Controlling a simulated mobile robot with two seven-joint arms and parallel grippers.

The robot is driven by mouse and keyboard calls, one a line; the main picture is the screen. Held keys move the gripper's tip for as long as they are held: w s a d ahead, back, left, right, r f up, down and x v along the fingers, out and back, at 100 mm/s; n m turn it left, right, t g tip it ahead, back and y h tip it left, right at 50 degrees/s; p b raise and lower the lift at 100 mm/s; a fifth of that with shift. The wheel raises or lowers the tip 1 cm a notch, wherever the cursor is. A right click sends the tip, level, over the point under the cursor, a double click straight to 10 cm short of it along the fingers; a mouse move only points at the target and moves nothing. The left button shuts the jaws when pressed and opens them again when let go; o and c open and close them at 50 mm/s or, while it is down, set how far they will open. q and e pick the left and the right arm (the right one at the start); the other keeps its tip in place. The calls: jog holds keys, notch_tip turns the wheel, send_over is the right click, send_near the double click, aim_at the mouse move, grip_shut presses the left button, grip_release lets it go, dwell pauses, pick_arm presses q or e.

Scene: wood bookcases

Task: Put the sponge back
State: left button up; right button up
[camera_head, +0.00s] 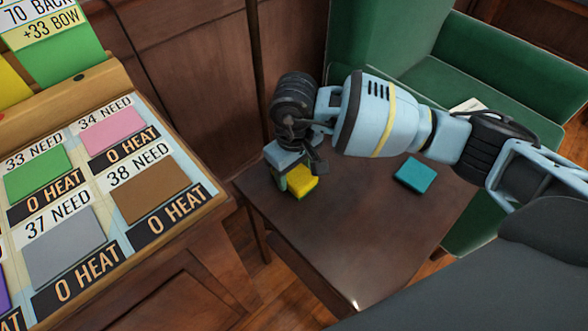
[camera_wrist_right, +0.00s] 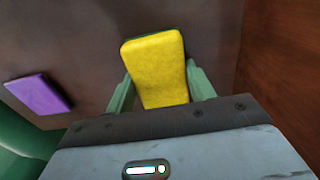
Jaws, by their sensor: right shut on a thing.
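A yellow sponge (camera_head: 303,183) is at the left part of the dark wooden table, at my right gripper (camera_head: 291,178). The right wrist view shows the yellow sponge (camera_wrist_right: 155,58) between the two green fingers, with a strip of green at its far edge. My right gripper (camera_wrist_right: 160,88) is shut on it. I cannot tell whether the sponge touches the tabletop or is slightly above it. My left gripper is in neither view.
A teal block (camera_head: 415,174) lies on the table (camera_head: 345,235), right of the sponge. The right wrist view shows a purple block (camera_wrist_right: 39,95) at left. A slanted board of labelled coloured cards (camera_head: 110,165) stands left. Green seating (camera_head: 480,85) is behind.

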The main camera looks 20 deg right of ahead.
aim_at(294, 171)
jog(key=shift+f, duration=0.15)
jog(key=o, duration=1)
jog(key=shift+r, duration=0.25)
notch_tip(294, 171, up, 12)
jog(key=shift+f+p, duration=0.1)
jog(key=shift+p, duration=0.9)
